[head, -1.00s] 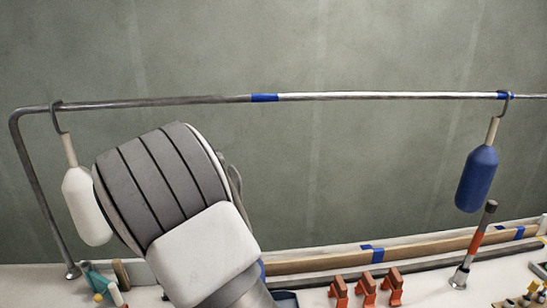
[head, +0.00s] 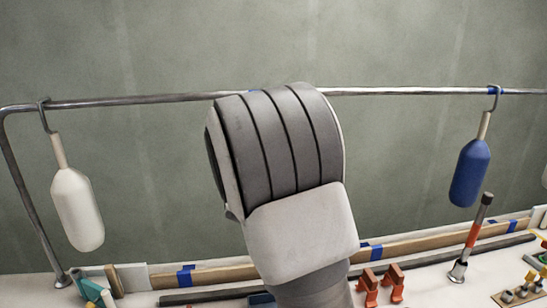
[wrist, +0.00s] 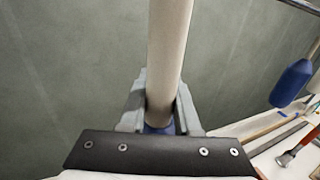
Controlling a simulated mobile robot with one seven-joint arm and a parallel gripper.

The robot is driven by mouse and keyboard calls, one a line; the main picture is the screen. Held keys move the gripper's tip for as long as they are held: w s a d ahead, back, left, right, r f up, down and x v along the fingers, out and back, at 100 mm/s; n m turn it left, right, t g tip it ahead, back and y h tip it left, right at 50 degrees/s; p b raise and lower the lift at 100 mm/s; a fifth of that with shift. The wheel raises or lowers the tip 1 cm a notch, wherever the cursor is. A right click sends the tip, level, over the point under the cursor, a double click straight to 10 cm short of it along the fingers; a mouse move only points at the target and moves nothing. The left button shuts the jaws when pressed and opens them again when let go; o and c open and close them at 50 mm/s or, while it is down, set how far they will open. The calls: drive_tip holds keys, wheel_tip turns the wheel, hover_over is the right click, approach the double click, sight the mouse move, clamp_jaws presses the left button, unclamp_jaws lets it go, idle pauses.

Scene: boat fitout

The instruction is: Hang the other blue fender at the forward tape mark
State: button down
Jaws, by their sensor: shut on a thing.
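My gripper (wrist: 158,112) is shut around the pale stem (wrist: 169,55) of a blue fender; a little of its blue body (wrist: 160,129) shows between the fingers. The hook end is out of the wrist view. In the head view my arm hides the gripper and this fender. Blue tape (head: 254,91) on the rail (head: 150,99) is mostly covered by my arm. The other blue fender (head: 469,172) hangs by its hook at the right tape mark (head: 493,90); it also shows in the wrist view (wrist: 291,84).
A white fender (head: 77,211) hangs at the rail's left end. The rail between my arm and the hanging blue fender is clear.

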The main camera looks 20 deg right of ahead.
drive_tip(key=shift+w+d+r, duration=0.2)
drive_tip(key=shift+d+r, duration=0.2)
drive_tip(key=shift+r, duration=0.15)
drive_tip(key=shift+w+d+r, duration=0.2)
drive_tip(key=shift+d+r, duration=0.15)
drive_tip(key=shift+r, duration=0.15)
drive_tip(key=w+d+f+p, duration=0.1)
drive_tip(key=w+p, duration=0.1)
drive_tip(key=w, duration=0.5)
drive_tip(key=w+d+f+p, duration=0.2)
drive_tip(key=w+p, duration=0.1)
drive_tip(key=w, duration=0.5)
drive_tip(key=shift+w, duration=0.3)
drive_tip(key=shift+f, duration=0.1)
idle(0.5)
drive_tip(key=c, duration=0.5)
unclamp_jaws()
drive_tip(key=shift+f, duration=0.1)
drive_tip(key=shift+c, duration=0.2)
